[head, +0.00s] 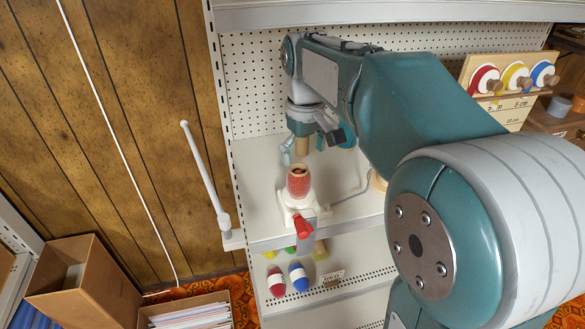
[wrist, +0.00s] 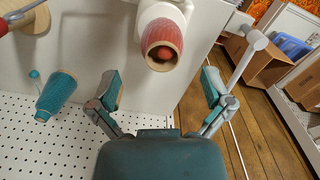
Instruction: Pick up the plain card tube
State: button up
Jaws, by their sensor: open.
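My gripper (head: 312,148) points down above the shelf. In the wrist view its fingers (wrist: 160,80) are spread wide with nothing between them. A red wound cone (head: 299,182) with a tan rim sits upright on a white winder (head: 292,205). In the wrist view the red cone (wrist: 157,32) lies beyond the fingertips, its hollow top facing the camera.
A teal cone (wrist: 57,92) stands left of the fingers in the wrist view. The winder has a red handle (head: 302,227). A white rod (head: 204,172) rises at the shelf's left end. Red and blue spools (head: 298,276) sit on the lower shelf. Pegboard (head: 262,105) backs the shelf.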

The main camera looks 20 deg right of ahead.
aim_at(300, 171)
jog(key=shift+w+f, duration=0.1)
jog(key=shift+w, duration=0.1)
jog(key=f, duration=0.7)
jog(key=shift+w+a+f, duration=0.1)
jog(key=shift+a+f, duration=0.1)
jog(key=shift+a, duration=0.05)
jog(key=c, duration=0.9)
